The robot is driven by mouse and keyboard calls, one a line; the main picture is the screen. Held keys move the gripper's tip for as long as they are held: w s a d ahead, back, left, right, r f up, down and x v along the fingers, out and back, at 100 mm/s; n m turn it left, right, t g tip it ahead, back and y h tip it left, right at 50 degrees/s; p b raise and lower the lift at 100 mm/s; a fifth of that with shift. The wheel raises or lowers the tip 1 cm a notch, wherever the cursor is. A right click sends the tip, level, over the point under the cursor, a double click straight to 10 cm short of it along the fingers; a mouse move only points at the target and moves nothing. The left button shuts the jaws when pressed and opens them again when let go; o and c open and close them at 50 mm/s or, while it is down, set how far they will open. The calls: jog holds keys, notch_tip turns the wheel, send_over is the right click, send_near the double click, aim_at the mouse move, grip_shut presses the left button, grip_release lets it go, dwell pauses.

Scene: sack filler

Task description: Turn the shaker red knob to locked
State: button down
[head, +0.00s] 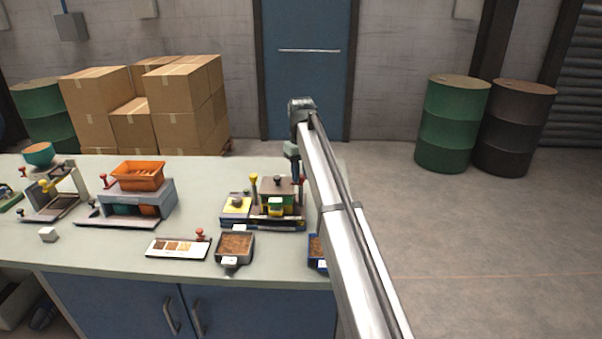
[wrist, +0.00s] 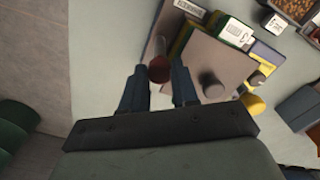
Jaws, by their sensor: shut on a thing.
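The red knob (wrist: 158,69) shows in the wrist view between the two fingers of my gripper (wrist: 160,84), at the edge of the machine with a brown top plate (wrist: 205,65). The jaws are shut on the knob. In the head view my gripper (head: 296,172) reaches down at the right side of this machine (head: 276,190), and the arm and fingers largely hide the knob. The plate carries a dark round knob (wrist: 212,84), with a yellow knob (wrist: 252,104) beside it. I cannot read any locked mark.
A tray of brown grains (head: 235,245) and a sample card (head: 178,248) lie in front. A blue tray (head: 316,262) is partly behind my arm. A machine with an orange hopper (head: 138,176) stands to the left. The bench's right edge is close to my gripper.

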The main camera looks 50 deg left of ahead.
aim_at(301, 175)
jog(key=shift+n, duration=1.1)
jog(key=c, duration=0.8)
grip_release()
jog(key=shift+c, duration=0.2)
notch_tip(301, 175, up, 14)
jog(key=shift+f, duration=0.1)
